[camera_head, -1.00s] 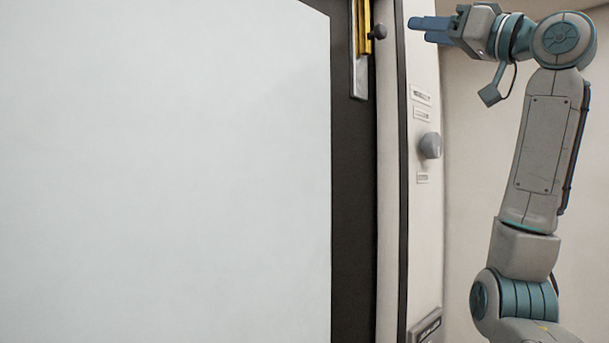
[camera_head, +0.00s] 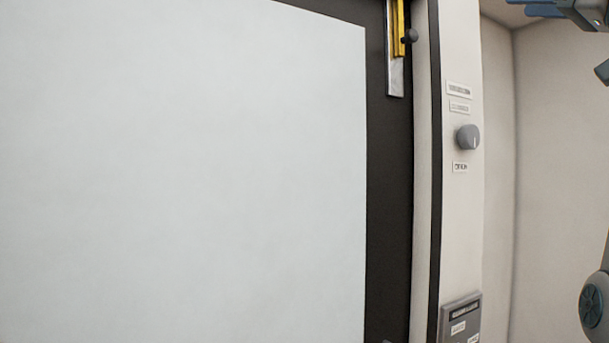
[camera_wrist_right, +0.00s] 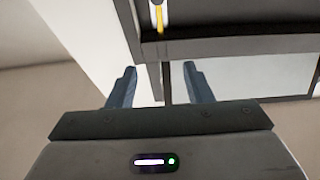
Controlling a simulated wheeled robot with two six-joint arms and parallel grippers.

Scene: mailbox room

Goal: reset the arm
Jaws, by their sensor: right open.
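My right gripper (camera_wrist_right: 160,88) shows in the right wrist view, its two blue fingers apart with nothing between them. In the head view only part of the right gripper (camera_head: 535,8) shows at the top right corner, with its fingers pointing left and cut off by the frame edge. A piece of my right arm shows at the right edge. The right gripper is to the right of the panel and touches nothing that I can see. My left gripper is not in view.
A large pale panel (camera_head: 180,170) fills the left, in a dark frame (camera_head: 388,200). A yellow handle (camera_head: 397,28) on a metal plate is at its top right. A light column (camera_head: 462,220) carries a grey knob (camera_head: 468,137), labels and a dark plate (camera_head: 460,318). Bare wall lies right.

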